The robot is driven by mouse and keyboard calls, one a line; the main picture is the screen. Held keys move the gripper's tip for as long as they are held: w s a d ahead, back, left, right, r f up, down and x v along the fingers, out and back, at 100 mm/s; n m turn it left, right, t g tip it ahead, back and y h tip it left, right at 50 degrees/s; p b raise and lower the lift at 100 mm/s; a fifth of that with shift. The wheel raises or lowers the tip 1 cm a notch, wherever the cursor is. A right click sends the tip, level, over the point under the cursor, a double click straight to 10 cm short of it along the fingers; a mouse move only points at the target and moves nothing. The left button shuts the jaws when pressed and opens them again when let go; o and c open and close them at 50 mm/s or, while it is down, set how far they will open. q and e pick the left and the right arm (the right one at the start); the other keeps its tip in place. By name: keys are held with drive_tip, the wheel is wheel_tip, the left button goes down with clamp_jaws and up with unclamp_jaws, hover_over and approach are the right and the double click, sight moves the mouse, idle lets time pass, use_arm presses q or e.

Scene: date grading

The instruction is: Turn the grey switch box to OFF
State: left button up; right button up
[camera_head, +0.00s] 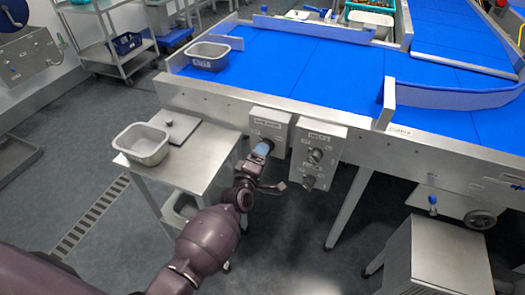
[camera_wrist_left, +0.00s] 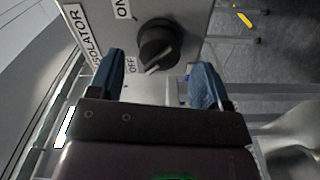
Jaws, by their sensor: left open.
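The grey switch box (camera_head: 270,127) is mounted on the front of the conveyor frame. The knob shows between and beyond the fingertips, with a gap on each side. In the head view the gripper hides the knob. My right gripper is not in view.
A second grey control box (camera_head: 318,146) with several knobs sits close on the right. A steel side table (camera_head: 190,170) with a grey tub (camera_head: 142,145) and a flat plate (camera_head: 176,127) stands left. Another tub (camera_head: 208,56) is on the blue belt (camera_head: 290,70).

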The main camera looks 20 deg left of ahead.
use_arm(q)
drive_tip(key=s, duration=0.7)
drive_tip(key=shift+s+a+p, duration=0.15)
drive_tip(key=shift+s+p, duration=0.05)
drive_tip(key=shift+p, duration=0.2)
drive_tip(key=shift+m, duration=0.3)
